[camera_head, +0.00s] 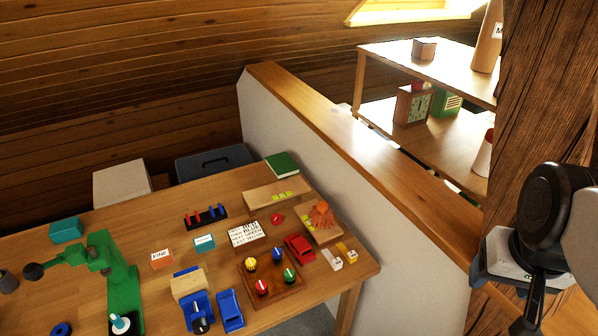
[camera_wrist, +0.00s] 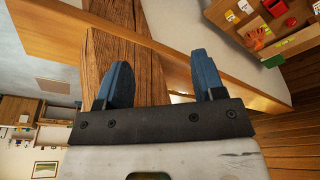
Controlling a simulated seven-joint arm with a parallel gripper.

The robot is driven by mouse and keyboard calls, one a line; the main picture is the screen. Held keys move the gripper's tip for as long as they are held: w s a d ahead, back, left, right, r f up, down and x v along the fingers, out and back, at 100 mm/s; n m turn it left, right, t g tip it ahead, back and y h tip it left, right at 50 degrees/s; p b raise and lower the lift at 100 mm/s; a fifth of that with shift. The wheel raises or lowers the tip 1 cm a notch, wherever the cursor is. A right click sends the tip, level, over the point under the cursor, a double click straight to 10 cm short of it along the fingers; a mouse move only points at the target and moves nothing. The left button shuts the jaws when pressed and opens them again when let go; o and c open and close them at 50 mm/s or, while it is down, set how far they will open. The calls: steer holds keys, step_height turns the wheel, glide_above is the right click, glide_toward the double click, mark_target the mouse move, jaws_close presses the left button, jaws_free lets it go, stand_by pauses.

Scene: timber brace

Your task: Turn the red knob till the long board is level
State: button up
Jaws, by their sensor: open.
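The red knob (camera_head: 262,288) sits at the front left of a square wooden knob panel (camera_head: 288,293) on the table, with a yellow, a blue and a green knob beside it. A pale long board (camera_head: 265,196) lies behind the panel with small yellow-green pieces on it; I cannot tell whether it is level. My gripper (camera_wrist: 162,82) is open and empty, its two blue fingers apart in the wrist view. It is far to the right of the knob, in front of a timber post (camera_wrist: 150,45). In the head view my arm's end is partly cut off.
A low partition with a wooden cap (camera_head: 350,150) stands between the table and my arm. Shelves stand behind the partition.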

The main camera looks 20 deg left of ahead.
steer(key=w+a+n, duration=0.4)
steer(key=w+a, duration=0.4)
steer(key=w, duration=0.5)
steer(key=n+g, duration=0.3)
steer(key=n, duration=0.7)
glide_above(277, 218)
steer(key=f, duration=2.5)
steer(key=shift+w+d+f, duration=0.15)
steer(key=shift+d+f, duration=0.1)
steer(key=shift+f, duration=0.15)
steer(key=shift+a+f, duration=0.2)
steer(key=shift+a, duration=0.05)
steer(key=shift+f, duration=0.1)
steer(key=shift+f, duration=3.8)
